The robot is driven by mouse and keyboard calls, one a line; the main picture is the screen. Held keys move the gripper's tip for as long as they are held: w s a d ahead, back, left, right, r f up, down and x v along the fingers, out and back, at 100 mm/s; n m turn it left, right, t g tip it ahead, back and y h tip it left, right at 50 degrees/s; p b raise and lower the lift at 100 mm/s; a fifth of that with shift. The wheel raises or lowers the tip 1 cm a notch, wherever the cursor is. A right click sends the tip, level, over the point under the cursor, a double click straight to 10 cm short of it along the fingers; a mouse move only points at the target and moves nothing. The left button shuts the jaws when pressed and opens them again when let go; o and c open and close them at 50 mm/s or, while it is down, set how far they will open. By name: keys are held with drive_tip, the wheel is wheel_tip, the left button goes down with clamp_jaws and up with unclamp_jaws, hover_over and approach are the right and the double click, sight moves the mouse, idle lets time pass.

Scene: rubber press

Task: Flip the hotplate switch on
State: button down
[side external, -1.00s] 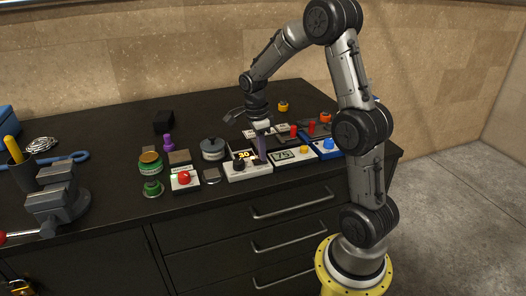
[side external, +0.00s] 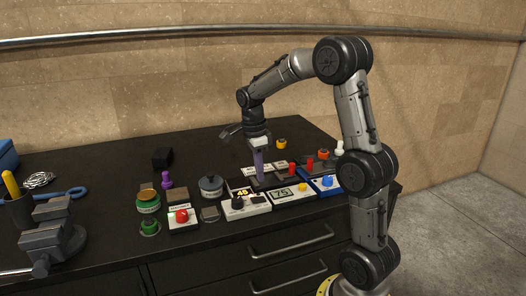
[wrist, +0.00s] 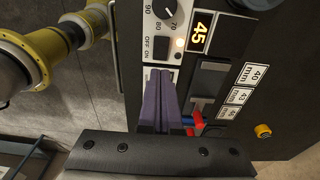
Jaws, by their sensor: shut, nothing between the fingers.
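A white control box (side external: 258,206) with a black knob (side external: 237,203) and a display reading 45 (side external: 243,192) sits on the dark bench. The wrist view shows its panel close up, with the numbers 70, 80 and 90 around the knob (wrist: 164,9). A small dark switch (wrist: 162,48) lies beside the OFF and ON labels, and a small light (wrist: 180,43) glows near it. My gripper (side external: 260,183) points down behind the box with its purple fingers shut and empty. In the wrist view the shut fingertips (wrist: 160,72) end just beside the switch; contact cannot be told.
A box reading 75 (side external: 284,194) and a blue box (side external: 325,184) stand to the right. A box with a red button (side external: 182,217), a grey round pot (side external: 211,186) and green jars (side external: 148,201) stand to the left. A vise (side external: 52,233) is far left. The bench front is clear.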

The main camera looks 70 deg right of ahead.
wheel_tip(320, 180, up, 8)
drive_tip(key=shift+s+d, duration=0.45)
drive_tip(key=shift+f, duration=0.1)
drive_tip(key=s+a+r+n+t, duration=0.2)
drive_tip(key=s+a+r+n, duration=0.15)
drive_tip(key=a, duration=0.35)
drive_tip(key=s+a+r+n+t, duration=0.2)
drive_tip(key=s+a+r+n, duration=0.15)
drive_tip(key=a, duration=0.45)
drive_tip(key=s+a+f+n+t, duration=0.1)
drive_tip(key=s+a+f+n, duration=0.2)
drive_tip(key=n, duration=0.7)
drive_tip(key=s+a+f+n+t, duration=0.1)
drive_tip(key=s+a+f+n, duration=0.2)
drive_tip(key=n, duration=0.7)
wheel_tip(320, 180, down, 2)
drive_tip(key=shift+s+f+t+y, duration=0.2)
drive_tip(key=shift+s+t+y, duration=0.15)
drive_tip(key=shift+s, duration=0.6)
